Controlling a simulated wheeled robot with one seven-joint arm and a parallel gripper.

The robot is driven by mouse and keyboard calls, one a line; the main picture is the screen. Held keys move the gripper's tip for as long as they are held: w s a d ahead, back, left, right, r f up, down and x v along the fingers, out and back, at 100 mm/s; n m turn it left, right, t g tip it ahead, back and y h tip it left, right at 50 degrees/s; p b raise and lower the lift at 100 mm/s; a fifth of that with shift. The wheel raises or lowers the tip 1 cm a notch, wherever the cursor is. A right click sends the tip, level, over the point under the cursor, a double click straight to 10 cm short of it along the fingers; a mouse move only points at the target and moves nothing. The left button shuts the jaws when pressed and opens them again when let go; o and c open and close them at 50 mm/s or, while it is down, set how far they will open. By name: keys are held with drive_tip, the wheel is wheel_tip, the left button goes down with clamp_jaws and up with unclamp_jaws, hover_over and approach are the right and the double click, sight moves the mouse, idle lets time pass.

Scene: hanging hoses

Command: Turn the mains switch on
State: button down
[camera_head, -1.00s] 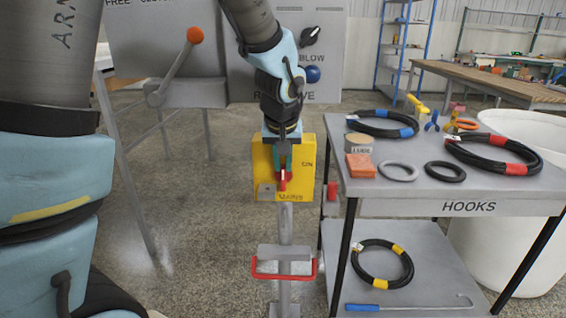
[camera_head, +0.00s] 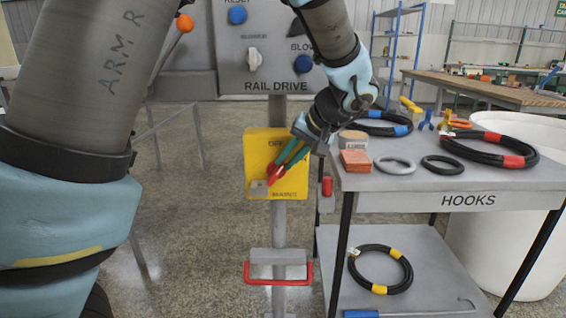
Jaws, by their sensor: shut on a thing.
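The mains switch box (camera_head: 256,146) is yellow and stands on a grey post. It is lettered OFF at the top and MAINS at the bottom; an ON label at its right is partly hidden by my gripper. The red switch handle (camera_head: 275,176) is on its front, seen as slanting, with the lower end to the left. My gripper (camera_head: 282,167) reaches in from the upper right with its dark green fingers shut on the red handle. The fingers hide part of the handle, so its exact angle is hard to tell.
A red-handled grey bracket (camera_head: 278,271) is lower on the post. The hooks table (camera_head: 424,205) stands close at the right, with hoses, rings and a tin on it. The RAIL DRIVE panel (camera_head: 262,70) is behind and above. Bare floor lies left of the post.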

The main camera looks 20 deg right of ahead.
drive_tip(key=shift+s+d+f+t+y, duration=0.1)
drive_tip(key=shift+d+f+t+y, duration=0.15)
drive_tip(key=shift+y, duration=0.2)
drive_tip(key=shift+s+d+f+t+y, duration=0.1)
drive_tip(key=shift+t+y, duration=0.15)
drive_tip(key=shift+y, duration=0.2)
drive_tip(key=c, duration=0.8)
unclamp_jaws()
drive_tip(key=shift+c, duration=0.2)
drive_tip(key=shift+d, duration=0.1)
drive_tip(key=v, duration=1)
drive_tip(key=shift+s+d+r, duration=0.15)
drive_tip(key=shift+s, duration=0.1)
drive_tip(key=shift+m, duration=0.3)
